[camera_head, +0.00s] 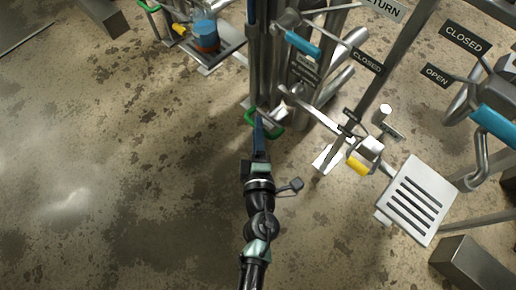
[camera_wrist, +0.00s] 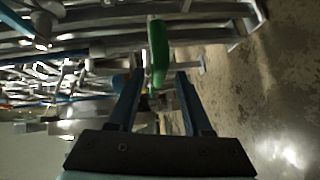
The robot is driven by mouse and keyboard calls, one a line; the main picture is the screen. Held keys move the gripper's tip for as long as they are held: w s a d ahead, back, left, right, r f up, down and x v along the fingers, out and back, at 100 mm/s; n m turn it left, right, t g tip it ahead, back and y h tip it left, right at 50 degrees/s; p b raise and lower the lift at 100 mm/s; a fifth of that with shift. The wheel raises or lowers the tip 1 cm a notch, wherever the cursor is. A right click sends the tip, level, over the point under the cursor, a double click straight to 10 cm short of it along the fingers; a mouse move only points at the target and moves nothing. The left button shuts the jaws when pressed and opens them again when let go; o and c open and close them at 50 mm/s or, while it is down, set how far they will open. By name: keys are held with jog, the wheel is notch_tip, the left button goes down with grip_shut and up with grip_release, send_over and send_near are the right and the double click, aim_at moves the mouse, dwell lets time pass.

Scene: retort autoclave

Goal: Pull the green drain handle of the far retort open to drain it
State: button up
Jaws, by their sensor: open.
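A green handle (camera_head: 270,126) sits low at the foot of the pipework in the middle of the head view. My gripper (camera_head: 259,122) is at it, reaching up from below. In the wrist view the green handle (camera_wrist: 158,50) stands lengthwise ahead, its lower end between the tips of my open gripper (camera_wrist: 160,76). I see no finger closed on it, and contact cannot be told. A second green handle (camera_head: 148,7) shows at the top left of the head view. The pictures do not label which retort either handle belongs to.
Blue valve handles (camera_head: 302,43) and (camera_head: 494,126), a yellow handle (camera_head: 357,165) and CLOSED and OPEN signs (camera_head: 436,75) stand right of my arm. A slotted metal plate (camera_head: 386,215) is at the right. A blue-topped part (camera_head: 205,35) stands upper left. The left floor is clear.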

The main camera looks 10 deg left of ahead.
jog(key=p+v, duration=0.3)
jog(key=v, duration=0.8)
jog(key=shift+s, duration=0.4)
jog(key=shift+r, duration=0.1)
dwell(1.2)
